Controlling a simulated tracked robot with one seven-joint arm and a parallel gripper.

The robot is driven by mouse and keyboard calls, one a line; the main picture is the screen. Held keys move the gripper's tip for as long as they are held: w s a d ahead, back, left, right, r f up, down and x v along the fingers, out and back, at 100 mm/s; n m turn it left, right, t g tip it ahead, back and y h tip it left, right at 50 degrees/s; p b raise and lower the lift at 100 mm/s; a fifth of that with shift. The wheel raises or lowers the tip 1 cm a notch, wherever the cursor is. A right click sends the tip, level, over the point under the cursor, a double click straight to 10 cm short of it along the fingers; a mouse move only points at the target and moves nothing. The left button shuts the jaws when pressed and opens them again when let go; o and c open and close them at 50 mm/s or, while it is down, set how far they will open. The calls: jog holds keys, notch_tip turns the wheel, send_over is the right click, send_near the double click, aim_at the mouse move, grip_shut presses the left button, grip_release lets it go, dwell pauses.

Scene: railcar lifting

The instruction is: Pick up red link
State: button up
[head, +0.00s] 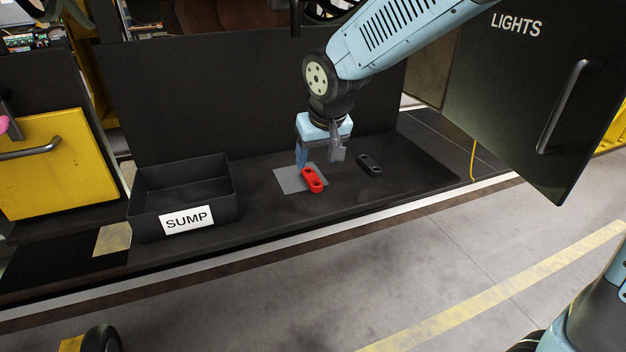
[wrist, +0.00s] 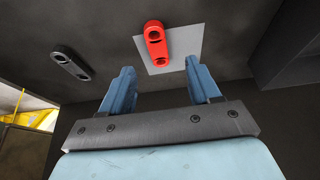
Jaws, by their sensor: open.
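The red link (head: 312,180) lies on a grey square plate (head: 288,181) on the dark bench, overhanging the plate's edge. It also shows in the wrist view (wrist: 155,44), near the top middle, beyond the fingertips. My gripper (head: 318,160) is open and empty, pointing down above and just behind the red link. In the wrist view its two blue fingers (wrist: 160,80) stand apart, with the link roughly in line with the gap between them. The fingers do not appear to touch the link.
A black link (head: 370,163) lies on the bench right of the plate. A black open bin labelled SUMP (head: 186,219) stands to the left. A dark wall (head: 230,90) rises behind the bench. A dark door labelled LIGHTS (head: 530,90) is at right.

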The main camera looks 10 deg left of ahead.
aim_at(312, 177)
jog(key=shift+w+x, duration=0.1)
jog(key=shift+x, duration=1.8)
jog(key=shift+w+x, duration=0.15)
jog(key=shift+x, duration=1.75)
jog(key=shift+d, duration=0.2)
jog(key=shift+c, duration=0.2)
grip_shut()
